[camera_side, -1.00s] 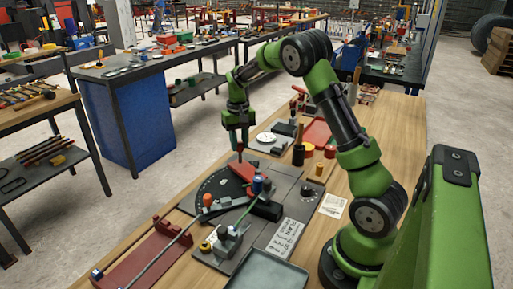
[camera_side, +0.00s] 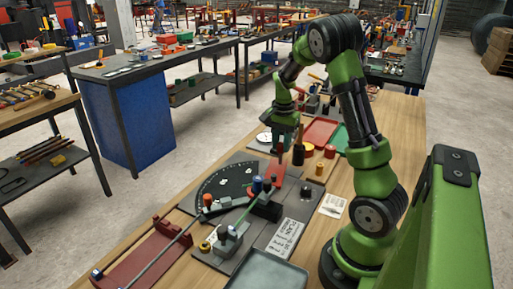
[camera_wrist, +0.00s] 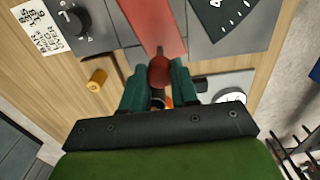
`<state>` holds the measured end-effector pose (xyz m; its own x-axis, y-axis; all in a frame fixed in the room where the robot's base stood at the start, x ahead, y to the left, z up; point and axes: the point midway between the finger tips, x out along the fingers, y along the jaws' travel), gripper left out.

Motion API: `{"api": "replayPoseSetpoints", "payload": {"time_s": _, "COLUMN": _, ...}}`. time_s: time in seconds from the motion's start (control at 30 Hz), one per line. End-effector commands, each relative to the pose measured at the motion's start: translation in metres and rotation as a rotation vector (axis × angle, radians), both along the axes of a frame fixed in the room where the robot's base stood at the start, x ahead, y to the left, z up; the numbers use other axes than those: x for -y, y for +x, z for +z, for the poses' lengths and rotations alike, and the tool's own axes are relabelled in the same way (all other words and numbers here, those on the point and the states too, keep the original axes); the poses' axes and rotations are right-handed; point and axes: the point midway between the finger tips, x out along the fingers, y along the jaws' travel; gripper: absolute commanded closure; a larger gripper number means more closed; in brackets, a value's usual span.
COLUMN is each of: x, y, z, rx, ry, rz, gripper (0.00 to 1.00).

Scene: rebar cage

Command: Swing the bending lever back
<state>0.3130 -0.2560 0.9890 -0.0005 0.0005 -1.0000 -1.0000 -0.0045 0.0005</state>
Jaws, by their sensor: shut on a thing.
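The bending lever (camera_side: 274,174) is a flat red bar on the bender. It runs from near the blue-topped post (camera_side: 257,184) toward the back right. My gripper (camera_side: 284,146) is at its outer end. In the wrist view, the red lever (camera_wrist: 153,25) comes in from the top and ends in a rounded red grip (camera_wrist: 159,71). My teal fingers (camera_wrist: 160,88) are shut around that grip, one on each side. The dark angle plate (camera_side: 222,183) with white marks lies left of the lever. A thin rod (camera_side: 160,252) reaches the bender from the front left.
A black knob (camera_side: 305,191) and an orange cylinder (camera_side: 319,168) stand right of the lever. A white round gauge (camera_wrist: 230,96) is near my fingers. A red tray (camera_side: 320,131) lies behind. A dark red rack (camera_side: 140,262) and grey tray (camera_side: 265,271) are in front.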

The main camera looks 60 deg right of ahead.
Motion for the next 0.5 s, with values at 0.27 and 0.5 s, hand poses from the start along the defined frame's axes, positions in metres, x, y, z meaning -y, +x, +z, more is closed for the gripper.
{"api": "replayPoseSetpoints", "payload": {"time_s": 0.27, "x": -0.002, "y": -0.025, "z": 0.002, "rx": 0.004, "ry": -0.001, "rz": -0.177, "gripper": 1.00}}
{"api": "replayPoseSetpoints", "payload": {"time_s": 0.5, "x": -0.005, "y": -0.037, "z": 0.001, "rx": 0.004, "ry": -0.001, "rz": -0.257, "gripper": 1.00}}
